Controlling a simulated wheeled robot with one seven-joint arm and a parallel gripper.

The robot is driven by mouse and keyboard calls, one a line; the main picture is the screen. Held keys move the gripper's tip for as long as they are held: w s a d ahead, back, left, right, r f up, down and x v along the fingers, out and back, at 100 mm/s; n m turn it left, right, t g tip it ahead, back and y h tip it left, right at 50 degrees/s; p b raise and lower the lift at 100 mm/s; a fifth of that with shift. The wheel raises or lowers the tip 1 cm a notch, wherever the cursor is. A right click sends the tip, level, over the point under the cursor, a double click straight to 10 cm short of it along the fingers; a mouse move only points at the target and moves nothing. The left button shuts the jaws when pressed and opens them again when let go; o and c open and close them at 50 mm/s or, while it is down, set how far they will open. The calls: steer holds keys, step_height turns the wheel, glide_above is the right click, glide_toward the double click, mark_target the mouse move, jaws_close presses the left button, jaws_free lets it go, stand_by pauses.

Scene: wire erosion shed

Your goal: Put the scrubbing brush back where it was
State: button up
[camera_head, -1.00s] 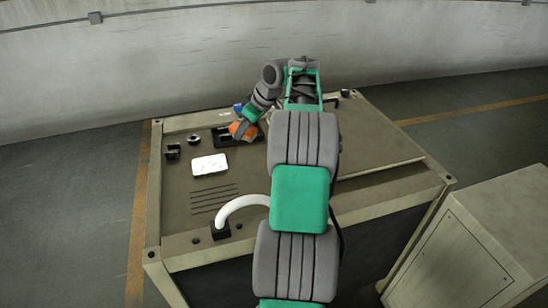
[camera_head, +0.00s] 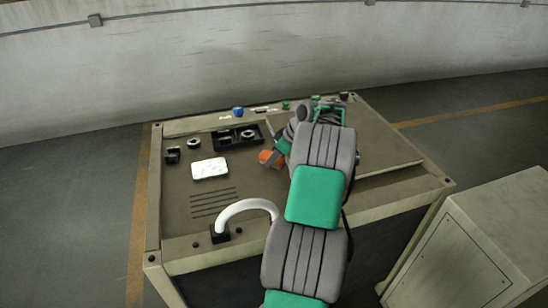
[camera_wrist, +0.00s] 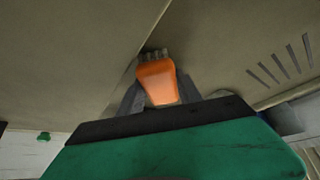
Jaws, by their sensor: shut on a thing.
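The scrubbing brush has an orange body and grey bristles, and shows in the wrist view (camera_wrist: 157,82). My gripper (camera_wrist: 158,95) is shut on its orange body, with one dark finger on each side. In the head view the orange brush (camera_head: 267,158) shows at the end of my gripper (camera_head: 272,157), over the middle of the bench top (camera_head: 235,180), just left of the raised panel. Part of the brush is hidden by my gripper. I cannot tell whether the bristles touch the bench.
A black tray (camera_head: 258,140) with a ring part lies behind the brush. A white block (camera_head: 210,168) and dark slots lie to the left. A white curved pipe (camera_head: 245,207) rises near the front edge. A raised flat panel (camera_head: 385,150) covers the right side.

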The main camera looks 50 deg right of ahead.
steer(key=shift+f, duration=0.2)
steer(key=o, duration=1.3)
steer(key=shift+r, duration=0.1)
